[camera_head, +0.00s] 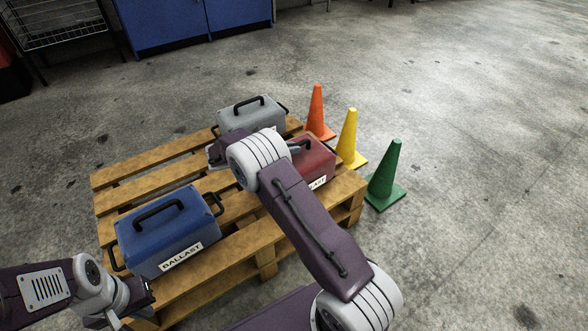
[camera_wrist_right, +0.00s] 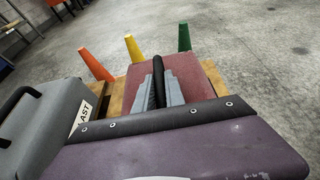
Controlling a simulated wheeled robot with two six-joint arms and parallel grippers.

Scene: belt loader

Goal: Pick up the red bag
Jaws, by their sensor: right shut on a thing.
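The red bag (camera_head: 318,158) stands upright on the right side of the wooden pallet (camera_head: 130,175), partly hidden behind my right wrist. It carries a white label. In the right wrist view the red bag (camera_wrist_right: 205,85) lies straight ahead, and my right gripper (camera_wrist_right: 160,88) has its grey fingers shut on the bag's black handle. The bag appears to rest on the pallet. My left gripper (camera_head: 130,308) is at the lower left, near the front of the blue bag; its fingers are too unclear to tell open from shut.
A blue bag (camera_head: 165,235) labelled BALLAST and a grey bag (camera_head: 245,115) also stand on the pallet. Orange (camera_head: 316,112), yellow (camera_head: 349,138) and green (camera_head: 386,178) cones stand on the floor right of it. The floor further right is clear.

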